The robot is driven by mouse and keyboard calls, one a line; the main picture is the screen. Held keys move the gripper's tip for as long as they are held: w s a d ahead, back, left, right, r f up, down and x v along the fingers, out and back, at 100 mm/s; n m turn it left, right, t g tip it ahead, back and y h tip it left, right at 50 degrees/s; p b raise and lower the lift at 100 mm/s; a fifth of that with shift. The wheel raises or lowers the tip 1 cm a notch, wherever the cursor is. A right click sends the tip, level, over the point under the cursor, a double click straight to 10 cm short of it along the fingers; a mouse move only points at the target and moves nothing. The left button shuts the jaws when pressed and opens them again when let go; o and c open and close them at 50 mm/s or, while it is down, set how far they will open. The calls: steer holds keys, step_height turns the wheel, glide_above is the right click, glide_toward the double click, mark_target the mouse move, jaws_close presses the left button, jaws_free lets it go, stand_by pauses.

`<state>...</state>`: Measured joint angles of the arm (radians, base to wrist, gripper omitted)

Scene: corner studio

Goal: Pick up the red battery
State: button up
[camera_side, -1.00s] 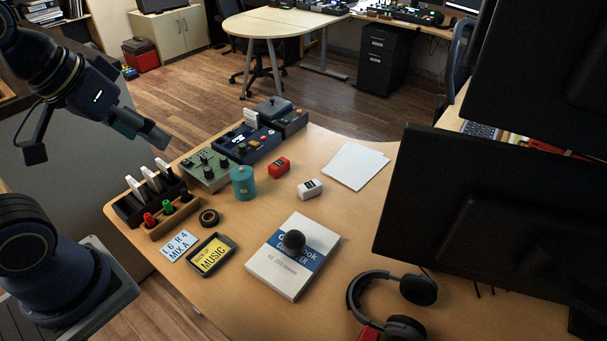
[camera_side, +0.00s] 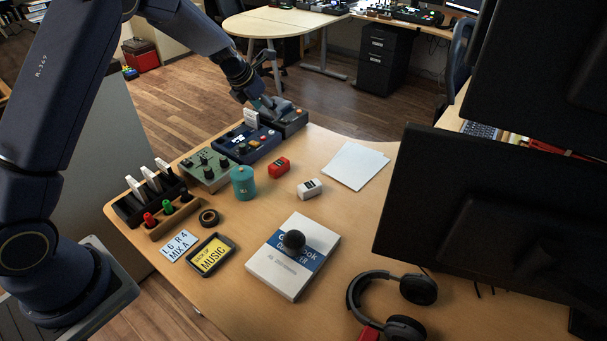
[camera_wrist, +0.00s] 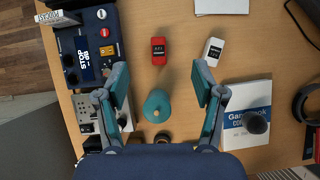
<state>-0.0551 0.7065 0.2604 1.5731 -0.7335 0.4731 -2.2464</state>
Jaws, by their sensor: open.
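The red battery (camera_side: 279,167) lies on the desk behind the teal canister and beside a white battery (camera_side: 309,188). In the wrist view the red battery (camera_wrist: 158,51) lies ahead of my fingertips, slightly left of the middle between them. The white battery (camera_wrist: 213,51) is to its right there. My gripper (camera_wrist: 160,82) is open and empty, above the desk. In the side view my gripper (camera_side: 273,107) is over the back row of devices, and its fingers are hard to make out.
A teal canister (camera_side: 243,184) stands near the red battery; it also shows between my fingers in the wrist view (camera_wrist: 157,106). A blue device (camera_side: 245,144) is left of the battery. White paper (camera_side: 352,164) and a box (camera_side: 283,277) with a dark ball lie right and front.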

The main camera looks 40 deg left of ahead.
steer(key=g, duration=0.1)
glide_toward(279, 163)
steer(key=x, duration=0.4)
steer(key=shift+w, duration=0.2)
steer(key=shift+s+x, duration=0.15)
steer(key=shift+x, duration=1.35)
steer(key=shift+s+x, duration=0.1)
steer(key=shift+x, duration=1.45)
steer(key=c, duration=1.3)
jaws_close()
